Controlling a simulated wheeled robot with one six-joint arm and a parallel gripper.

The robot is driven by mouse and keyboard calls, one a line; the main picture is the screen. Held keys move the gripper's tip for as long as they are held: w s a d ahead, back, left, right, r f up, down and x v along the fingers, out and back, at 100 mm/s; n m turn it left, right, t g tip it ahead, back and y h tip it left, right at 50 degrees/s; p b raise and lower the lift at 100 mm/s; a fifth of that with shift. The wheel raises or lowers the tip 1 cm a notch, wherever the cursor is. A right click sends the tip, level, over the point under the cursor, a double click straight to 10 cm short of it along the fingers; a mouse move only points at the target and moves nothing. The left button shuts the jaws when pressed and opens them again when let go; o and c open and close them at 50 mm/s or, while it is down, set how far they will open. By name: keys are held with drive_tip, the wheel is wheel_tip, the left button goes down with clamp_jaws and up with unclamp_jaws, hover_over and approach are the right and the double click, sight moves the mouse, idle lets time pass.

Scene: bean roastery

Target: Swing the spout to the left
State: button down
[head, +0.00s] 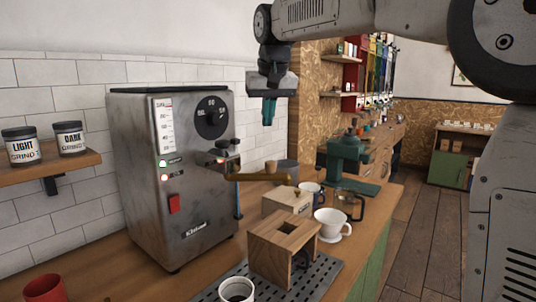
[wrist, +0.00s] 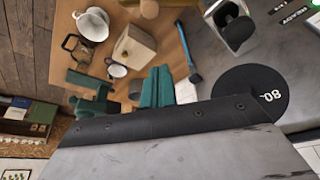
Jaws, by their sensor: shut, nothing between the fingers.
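The steel boiler machine (head: 180,225) stands on the wooden counter at the left of the head view, with a dark round dial and a red switch. A brass-coloured spout (head: 258,177) juts out to the right from under its dark tap knobs, level over the counter. My gripper (head: 268,112) hangs above the spout, clear of it, with its teal fingers pointing down. The fingers are together and empty. In the wrist view the shut fingers (wrist: 156,88) show beside the dial (wrist: 250,92); only a small part of what looks like the spout (wrist: 149,9) shows at the top edge.
A wooden stand (head: 268,258) is on a slotted tray below the spout. A wooden box (head: 288,203), a white dripper (head: 332,224), a glass pot (head: 350,204) and a green grinder (head: 346,160) stand right of the machine. A red cup (head: 44,288) is at front left.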

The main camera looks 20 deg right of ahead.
idle(0.3)
wheel_tip(320, 180, down, 10)
drive_tip(key=shift+s+r, duration=0.2)
drive_tip(key=shift+s, duration=0.1)
idle(0.4)
drive_tip(key=shift+s, duration=0.15)
